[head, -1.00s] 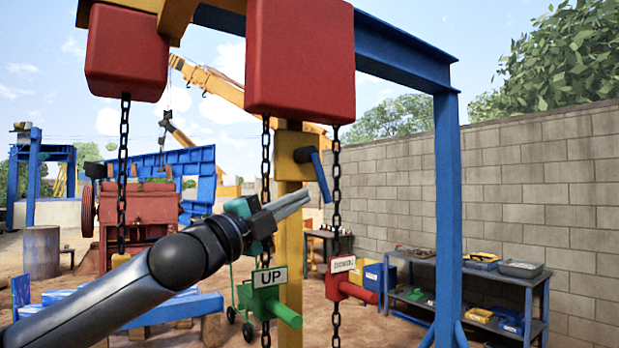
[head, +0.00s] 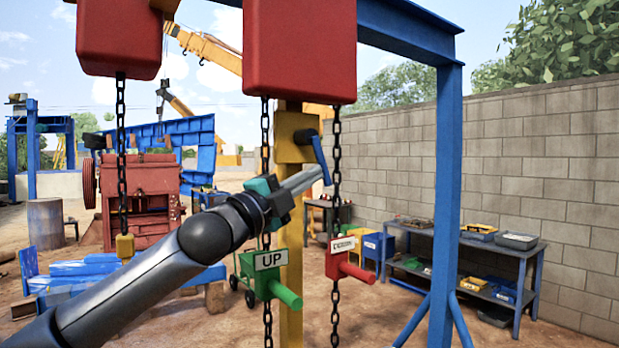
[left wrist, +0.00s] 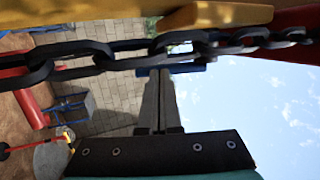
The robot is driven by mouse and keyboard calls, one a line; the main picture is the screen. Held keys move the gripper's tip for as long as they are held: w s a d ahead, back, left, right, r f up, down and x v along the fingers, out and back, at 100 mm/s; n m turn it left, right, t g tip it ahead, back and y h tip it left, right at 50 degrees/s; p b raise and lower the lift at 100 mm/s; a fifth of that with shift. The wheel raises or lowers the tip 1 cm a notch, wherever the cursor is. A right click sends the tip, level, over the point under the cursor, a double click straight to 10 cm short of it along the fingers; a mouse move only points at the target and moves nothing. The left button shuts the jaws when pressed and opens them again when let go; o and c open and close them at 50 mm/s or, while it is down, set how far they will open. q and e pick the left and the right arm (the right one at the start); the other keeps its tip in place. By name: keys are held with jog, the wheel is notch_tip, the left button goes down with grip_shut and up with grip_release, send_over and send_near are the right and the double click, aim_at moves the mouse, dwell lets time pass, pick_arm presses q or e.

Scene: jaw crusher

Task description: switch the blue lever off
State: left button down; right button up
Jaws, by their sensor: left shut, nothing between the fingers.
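The blue lever (head: 320,160) hangs slanting down from a yellow box (head: 296,137) on the yellow post, its lower end to the right of its pivot. My left gripper (head: 317,173) is shut and empty, its fingertips overlapping the lever's lower half in the head view. Whether they touch it I cannot tell. In the left wrist view the shut fingers (left wrist: 162,85) point at a blue bar, likely the lever (left wrist: 187,68), partly hidden behind a dark chain. My right gripper is not in view.
Chains (head: 336,205) hang from red blocks (head: 299,50) close around the gripper. A green UP handle (head: 268,275) and a red handle (head: 345,262) are below. A blue frame post (head: 447,190) and a tool bench (head: 480,247) stand to the right.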

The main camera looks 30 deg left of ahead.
pick_arm(q)
jog(key=w+t+b, duration=0.1)
jog(key=w+d+n+t+b, duration=0.1)
jog(key=shift+w+t+b, duration=0.3)
jog(key=shift+t+b, duration=0.1)
jog(key=shift+f, duration=0.15)
dwell(0.4)
